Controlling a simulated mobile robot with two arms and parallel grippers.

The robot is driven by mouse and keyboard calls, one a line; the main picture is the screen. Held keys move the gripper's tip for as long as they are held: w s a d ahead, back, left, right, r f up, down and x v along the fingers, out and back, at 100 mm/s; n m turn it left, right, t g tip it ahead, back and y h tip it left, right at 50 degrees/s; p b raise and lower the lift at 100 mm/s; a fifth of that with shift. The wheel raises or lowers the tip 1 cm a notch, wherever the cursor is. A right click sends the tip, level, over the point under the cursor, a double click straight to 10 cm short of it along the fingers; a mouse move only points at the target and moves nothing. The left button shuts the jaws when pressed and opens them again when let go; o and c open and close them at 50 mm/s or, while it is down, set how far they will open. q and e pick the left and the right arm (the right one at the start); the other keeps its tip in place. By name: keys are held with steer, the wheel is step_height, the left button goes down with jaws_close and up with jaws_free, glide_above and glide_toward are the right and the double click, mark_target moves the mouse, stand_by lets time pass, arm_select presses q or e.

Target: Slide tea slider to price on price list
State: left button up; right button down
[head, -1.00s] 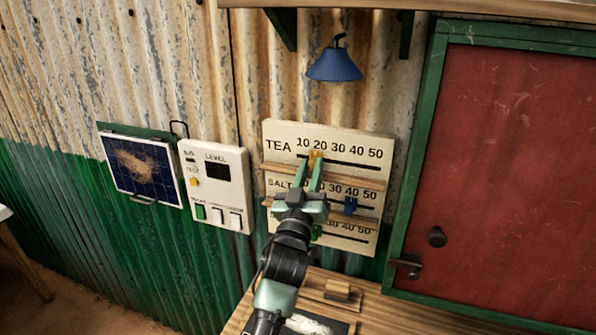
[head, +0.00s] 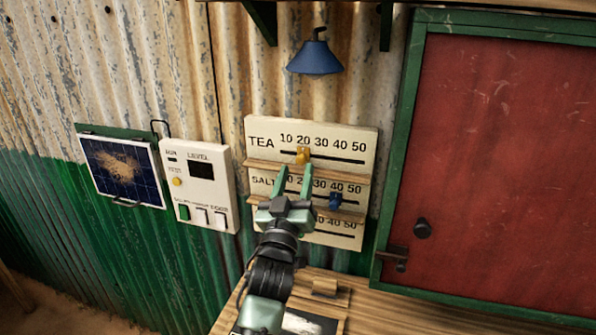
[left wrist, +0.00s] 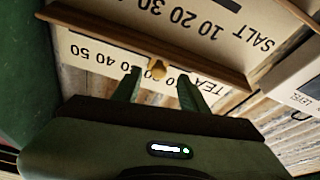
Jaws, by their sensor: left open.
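The price board (head: 372,140) on the wall has a TEA row on top, numbered 10 to 50. The yellow tea slider (head: 302,155) stands on its slot under the 20. My left gripper (head: 294,172) is open and empty, its fingertips just below the slider in the head view. In the left wrist view, where the board appears upside down, the tea slider (left wrist: 157,68) shows between and slightly beyond the open fingertips (left wrist: 158,76). No contact is visible. My right gripper is not in view.
A blue slider (head: 335,200) sits on the SALT row, between 30 and 40. The third row is partly hidden by my arm. Wooden ledges (head: 350,175) jut out below the rows. A blue lamp (head: 315,60) hangs above; a red panel (head: 490,160) stands right.

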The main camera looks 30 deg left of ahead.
arm_select(q)
steer(key=b+v, duration=0.1)
steer(key=v, duration=0.4)
stand_by(0.5)
